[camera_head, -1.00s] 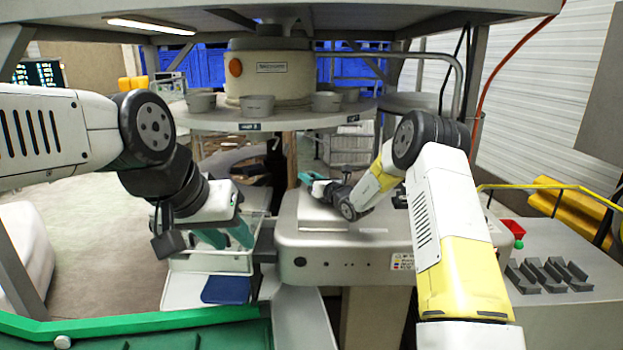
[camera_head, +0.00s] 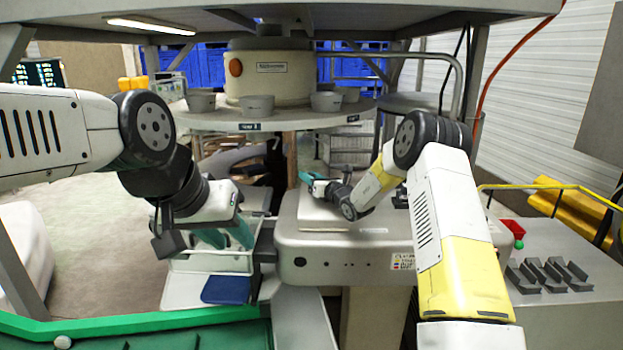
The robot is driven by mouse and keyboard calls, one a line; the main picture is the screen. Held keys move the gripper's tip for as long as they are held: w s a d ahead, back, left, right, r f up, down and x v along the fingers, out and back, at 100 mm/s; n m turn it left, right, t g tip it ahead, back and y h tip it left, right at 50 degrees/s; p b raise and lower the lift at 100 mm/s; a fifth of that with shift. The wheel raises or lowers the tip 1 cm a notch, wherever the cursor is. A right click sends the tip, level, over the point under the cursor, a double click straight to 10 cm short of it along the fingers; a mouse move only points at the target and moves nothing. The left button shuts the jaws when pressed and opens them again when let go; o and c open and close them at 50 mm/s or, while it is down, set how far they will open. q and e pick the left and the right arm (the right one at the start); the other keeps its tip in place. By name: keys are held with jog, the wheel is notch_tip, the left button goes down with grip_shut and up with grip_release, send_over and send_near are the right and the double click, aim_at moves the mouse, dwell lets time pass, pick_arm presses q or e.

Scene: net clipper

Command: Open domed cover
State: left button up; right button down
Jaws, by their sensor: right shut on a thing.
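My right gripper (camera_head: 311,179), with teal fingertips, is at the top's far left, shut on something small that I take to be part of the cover. The forearm hides part of the top. My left gripper (camera_head: 227,237) is open and empty, pointing down left of the housing, above a white tray (camera_head: 212,262).
A round shelf (camera_head: 300,116) with grey cups and a cream drum (camera_head: 270,72) stands behind, above the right gripper. A blue pad (camera_head: 226,290) lies below the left gripper. A green rail (camera_head: 130,322) crosses the front left.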

jog(key=d+r+m+t, duration=0.1)
jog(key=d, duration=0.1)
jog(key=d+r+m+t, duration=0.1)
jog(key=d+r+m, duration=0.1)
jog(key=d, duration=0.1)
jog(key=d+r+m+t, duration=0.1)
jog(key=d+m, duration=0.1)
jog(key=shift+d+r, duration=0.15)
jog(key=shift+r, duration=0.05)
jog(key=shift+d+r+m+t, duration=0.15)
jog(key=shift+d+m+t, duration=0.15)
jog(key=shift+d+m, duration=0.25)
jog(key=shift+d+r+m+t, duration=0.15)
jog(key=shift+d+m+t, duration=0.15)
jog(key=shift+d+m, duration=0.25)
pick_arm(q)
jog(key=shift+c, duration=0.3)
